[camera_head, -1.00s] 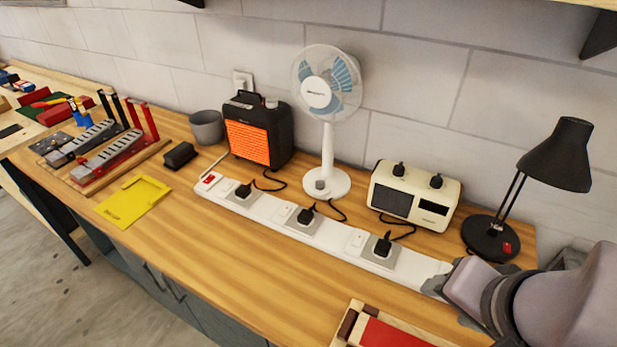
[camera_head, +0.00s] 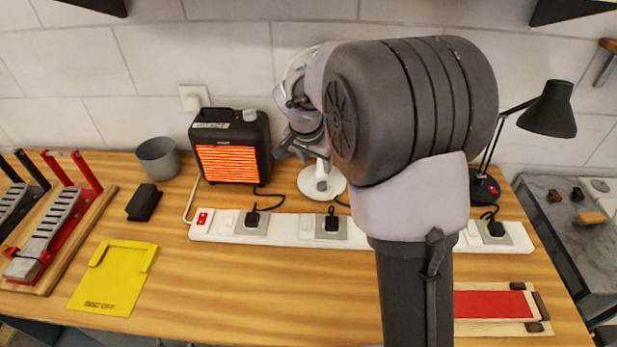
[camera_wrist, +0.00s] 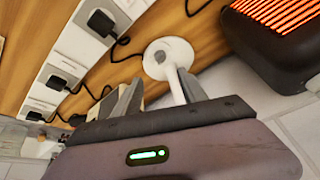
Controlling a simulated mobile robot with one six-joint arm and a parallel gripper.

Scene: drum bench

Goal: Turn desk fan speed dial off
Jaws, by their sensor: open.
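The white desk fan stands at the back of the bench. In the head view its round base (camera_head: 308,184) shows, while my arm and gripper hide most of its head and pole. The grey speed dial (camera_head: 321,185) sits on the base; its setting is too small to read. In the wrist view the fan base (camera_wrist: 181,49) and dial (camera_wrist: 160,56) lie beyond the fingertips. My gripper (camera_wrist: 161,80) is open and empty, with the pole showing between its fingers. The dial is apart from both fingers.
A heater (camera_head: 233,146) with a glowing orange front stands left of the fan. A white power strip (camera_head: 276,230) with plugs and cords runs in front. A black lamp (camera_head: 548,108) stands at right. A yellow tray (camera_head: 112,280) lies front left. My arm hides the area right of the fan.

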